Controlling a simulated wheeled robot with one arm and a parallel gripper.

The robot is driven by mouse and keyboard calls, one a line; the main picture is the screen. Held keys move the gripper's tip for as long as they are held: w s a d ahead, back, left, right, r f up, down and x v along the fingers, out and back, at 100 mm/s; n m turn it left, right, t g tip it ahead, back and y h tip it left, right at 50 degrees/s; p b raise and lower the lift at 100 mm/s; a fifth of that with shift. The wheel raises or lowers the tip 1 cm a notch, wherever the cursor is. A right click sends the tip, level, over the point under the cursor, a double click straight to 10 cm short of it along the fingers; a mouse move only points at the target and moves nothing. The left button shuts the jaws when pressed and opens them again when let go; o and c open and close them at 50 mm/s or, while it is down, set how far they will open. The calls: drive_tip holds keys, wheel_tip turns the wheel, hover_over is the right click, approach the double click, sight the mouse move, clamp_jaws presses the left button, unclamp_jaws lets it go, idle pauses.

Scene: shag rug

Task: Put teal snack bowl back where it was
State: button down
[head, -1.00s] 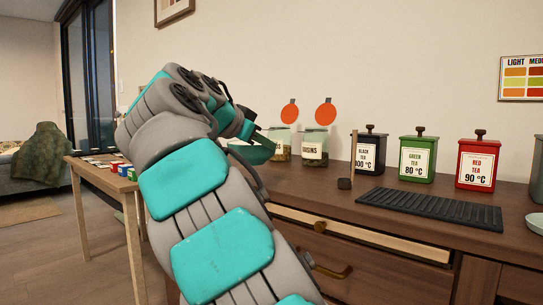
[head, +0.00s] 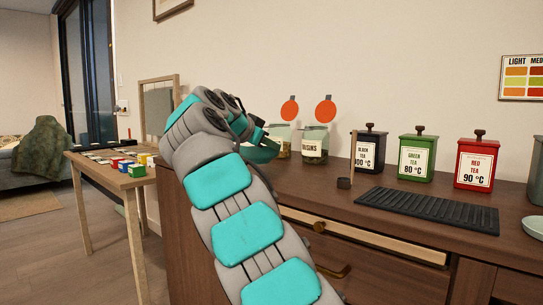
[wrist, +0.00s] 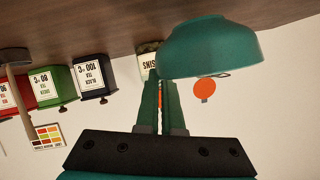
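The teal snack bowl (wrist: 210,52) fills the upper middle of the wrist view, which is upside down. My gripper (wrist: 162,88) has its two fingers close together at the bowl's rim and is shut on it. In the head view the bowl (head: 262,154) shows as a teal shape at the end of my arm, partly hidden by the wrist. My gripper (head: 260,137) is above the left part of the brown cabinet (head: 345,205), in front of the jars. Whether the bowl touches the cabinet top cannot be told.
A black tea tin (head: 370,150), green tin (head: 416,158) and red tin (head: 476,163) stand to the right, behind a black ribbed mat (head: 428,210). A small table (head: 95,165) with coloured blocks stands left.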

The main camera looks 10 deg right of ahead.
drive_tip(key=shift+f+b, duration=0.35)
drive_tip(key=shift+f, duration=0.9)
drive_tip(key=shift+f, duration=0.15)
drive_tip(key=c, duration=1.1)
unclamp_jaws()
drive_tip(key=shift+o, duration=0.2)
drive_tip(key=shift+r, duration=0.2)
drive_tip(key=v, duration=1.2)
drive_tip(key=shift+p, duration=0.3)
drive_tip(key=shift+s, duration=0.1)
